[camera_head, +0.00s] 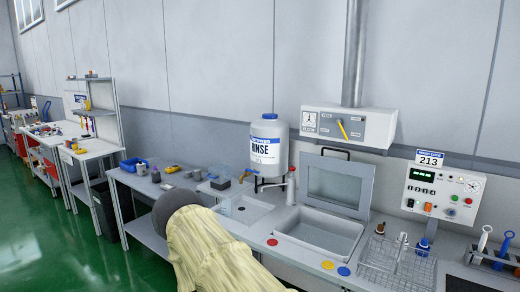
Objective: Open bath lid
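The bath (318,232) is a rectangular steel basin set into the bench, right of centre. Its lid (340,182) is a grey framed panel with a darker window, standing raised and tilted back behind the basin. A black handle (335,150) shows at the lid's top edge. The basin's inside is exposed and looks empty. My arm, in a pale beige sleeve with a dark grey rounded joint, rises from the bottom edge left of the bath, apart from the lid. My gripper is not in view.
A white RINSE container (269,148) stands left of the bath, with a tap and a red-topped bottle (291,187) nearby. A wire basket (396,264) sits right of the bath. A control box (348,126) hangs above the lid. A panel (441,194) is at right.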

